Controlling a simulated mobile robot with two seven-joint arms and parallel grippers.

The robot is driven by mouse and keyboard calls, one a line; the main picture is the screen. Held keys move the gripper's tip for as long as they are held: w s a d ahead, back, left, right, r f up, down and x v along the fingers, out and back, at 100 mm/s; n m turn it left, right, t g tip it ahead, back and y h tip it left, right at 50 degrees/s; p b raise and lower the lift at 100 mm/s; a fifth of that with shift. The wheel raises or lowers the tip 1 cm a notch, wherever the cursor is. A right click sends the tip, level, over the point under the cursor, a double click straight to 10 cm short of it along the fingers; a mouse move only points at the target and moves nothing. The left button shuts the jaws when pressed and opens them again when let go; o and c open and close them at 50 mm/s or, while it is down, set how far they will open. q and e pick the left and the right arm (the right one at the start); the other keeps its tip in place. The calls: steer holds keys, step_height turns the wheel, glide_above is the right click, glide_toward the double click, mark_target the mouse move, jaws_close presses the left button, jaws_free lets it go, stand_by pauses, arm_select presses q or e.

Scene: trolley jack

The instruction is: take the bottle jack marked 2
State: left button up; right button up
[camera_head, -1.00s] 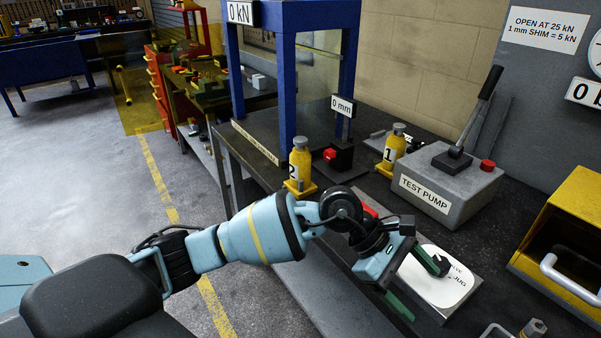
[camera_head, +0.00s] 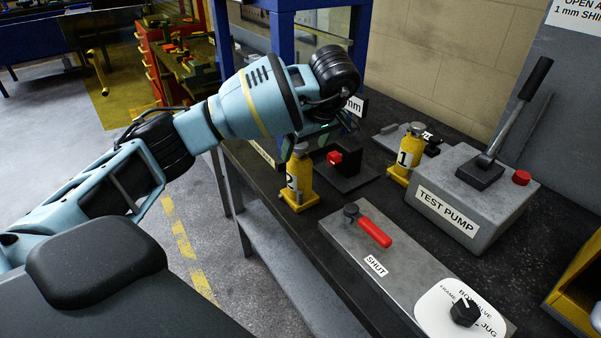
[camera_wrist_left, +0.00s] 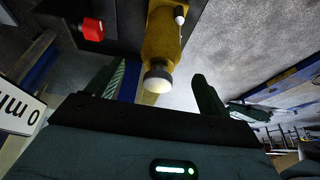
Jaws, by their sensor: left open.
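The yellow bottle jack marked 2 (camera_head: 298,178) stands upright on the dark bench, near its front edge, with a grey top. It also shows in the left wrist view (camera_wrist_left: 162,40), its pale round top between my two fingers in the picture. My left gripper (camera_wrist_left: 158,88) is open and empty, with one green-lined finger on each side of the jack's top. In the head view my left gripper (camera_head: 302,138) is at the jack's top, mostly hidden behind my wrist. Whether a finger touches the jack I cannot tell. My right gripper is out of view.
A yellow jack marked 1 (camera_head: 407,158) stands farther right, by the grey test pump (camera_head: 470,200). A dark block with a red part (camera_head: 346,165) is close beside jack 2. A valve plate with a red lever (camera_head: 374,232) lies in front. A blue frame post (camera_head: 285,35) rises behind.

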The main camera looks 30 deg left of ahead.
mark_target(300, 162)
arm_select(q)
steer(key=shift+s, duration=0.2)
steer(key=shift+f, duration=0.35)
steer(key=shift+x, duration=3.5)
steer(key=shift+w+r, duration=0.1)
steer(key=shift+w, duration=0.05)
jaws_close()
steer(key=shift+w+r, duration=0.1)
steer(key=shift+r, duration=0.15)
